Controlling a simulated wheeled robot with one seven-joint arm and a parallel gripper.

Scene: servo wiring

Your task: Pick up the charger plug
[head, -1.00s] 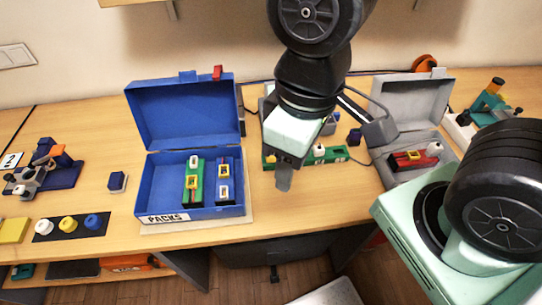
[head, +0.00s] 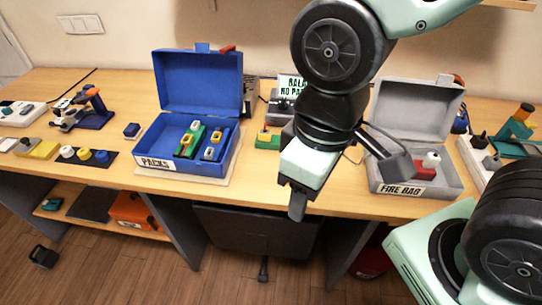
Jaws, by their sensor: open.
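My gripper (head: 297,206) hangs pointing down in front of the bench's front edge, between the blue case and the grey case. It is open and nothing shows between its fingers, which overlap from this side. No thing can be clearly told as the charger plug. A black plug-like piece (head: 479,139) and a grey one (head: 491,161) sit on a white strip (head: 468,153) at the right, well away from my gripper. A small dark block (head: 132,130) stands on the bench left of the blue case. My arm hides part of the bench's middle.
The open blue case (head: 198,70) marked PACKS holds colored packs. The open grey case (head: 412,107) is marked FIRE BAG. A green board (head: 267,141) lies partly behind my arm. A black object (head: 43,257) lies on the floor.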

